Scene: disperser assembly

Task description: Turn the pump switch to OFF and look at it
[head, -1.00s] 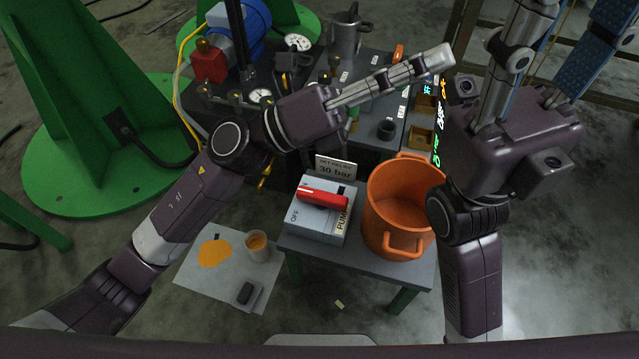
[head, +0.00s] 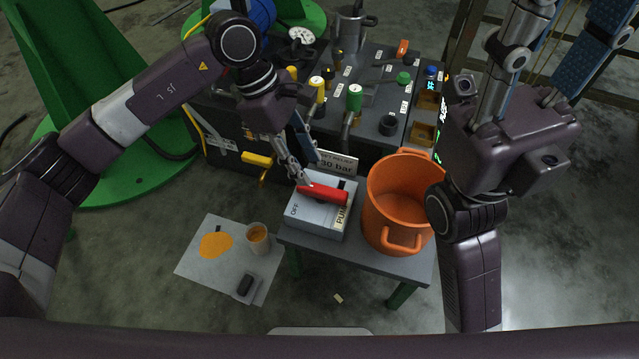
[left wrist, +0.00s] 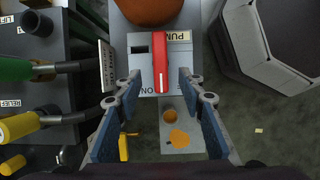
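The pump switch is a grey box (head: 320,218) with a red handle (head: 325,194), on a small table beside an orange pot. The handle lies across the box top, and OFF is printed at the lower left. In the left wrist view the red handle (left wrist: 158,60) points its white-marked end toward the ON lettering. My left gripper (head: 308,172) is at the handle's left end. In the left wrist view its open fingers (left wrist: 164,97) stand on either side of that end; contact cannot be told. My right gripper (head: 565,30) is open and empty, raised at the right, its tips near the top edge.
The orange pot (head: 391,213) stands close right of the box. A "30 bar" sign (head: 338,163) stands behind it. A dark console with valves (head: 354,97) fills the back. A stained sheet (head: 203,262) with a cup (head: 257,239) lies on the floor at left.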

